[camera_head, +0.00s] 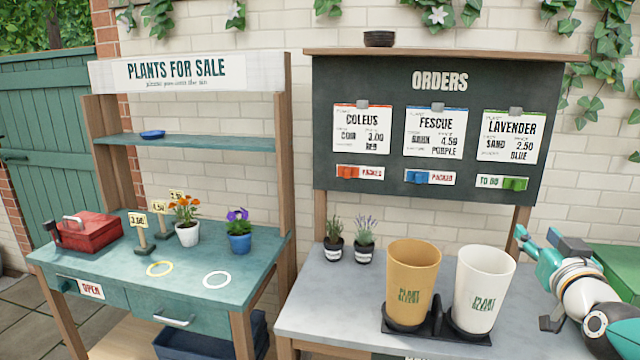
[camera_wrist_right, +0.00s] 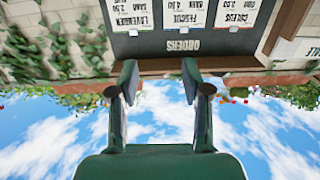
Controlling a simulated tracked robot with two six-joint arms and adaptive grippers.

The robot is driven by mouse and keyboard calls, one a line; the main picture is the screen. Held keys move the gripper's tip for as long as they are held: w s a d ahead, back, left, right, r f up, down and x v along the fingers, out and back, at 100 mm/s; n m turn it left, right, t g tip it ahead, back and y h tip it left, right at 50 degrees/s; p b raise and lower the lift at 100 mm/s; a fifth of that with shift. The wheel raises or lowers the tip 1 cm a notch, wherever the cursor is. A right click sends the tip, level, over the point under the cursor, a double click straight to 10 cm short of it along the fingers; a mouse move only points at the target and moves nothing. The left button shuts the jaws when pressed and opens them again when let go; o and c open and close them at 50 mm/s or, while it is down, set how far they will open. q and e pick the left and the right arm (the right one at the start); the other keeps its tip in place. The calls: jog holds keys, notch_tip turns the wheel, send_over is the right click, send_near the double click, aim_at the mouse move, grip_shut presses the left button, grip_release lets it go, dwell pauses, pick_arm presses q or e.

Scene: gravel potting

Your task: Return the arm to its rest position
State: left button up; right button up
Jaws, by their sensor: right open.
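My right gripper (camera_head: 538,240) is at the right edge of the head view, beside the grey potting bench and to the right of the white cup. Its teal fingers point up and to the left. In the right wrist view the two fingers of the gripper (camera_wrist_right: 158,85) stand apart with nothing between them. That view is upside down, with the orders board (camera_wrist_right: 190,20) and sky beyond the fingers. My left gripper is not in view.
A tan cup (camera_head: 412,275) and a white cup (camera_head: 483,285) stand in a black holder on the grey bench (camera_head: 320,300). Two small potted plants (camera_head: 350,245) stand behind them. A green box (camera_head: 615,268) is behind my right arm. The sale stand (camera_head: 120,265) is at left.

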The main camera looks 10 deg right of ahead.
jog(key=w+a+f+n+g+y, duration=0.15)
jog(key=w+a+f, duration=0.25)
jog(key=f, duration=0.5)
jog(key=w+a+f+g+y, duration=0.1)
jog(key=w+a+f+y, duration=0.15)
jog(key=f, duration=0.55)
jog(key=s+a+f+n+g+y, duration=0.1)
jog(key=a+f+g, duration=0.1)
jog(key=a+f, duration=0.6)
jog(key=s+a+f+n+g+y, duration=0.1)
jog(key=a+f+g+y, duration=0.15)
jog(key=f, duration=0.95)
jog(key=s+a+f+g+y+b, duration=0.1)
jog(key=s+a+f+g, duration=0.2)
jog(key=s+a+f, duration=0.4)
jog(key=s+a+f+g+y, duration=0.1)
jog(key=s+a+f+g, duration=0.1)
jog(key=s+a+f, duration=0.5)
jog(key=s+a+f+g, duration=0.1)
jog(key=s+f+g, duration=0.1)
jog(key=s, duration=0.3)
jog(key=s+a+f+m+g, duration=0.1)
jog(key=s+a+f+g, duration=0.1)
jog(key=s+f, duration=0.2)
jog(key=s+y, duration=0.1)
jog(key=s, duration=0.1)
jog(key=shift+s+f, duration=0.3)
jog(key=shift+f, duration=0.1)
jog(key=shift+w, duration=0.1)
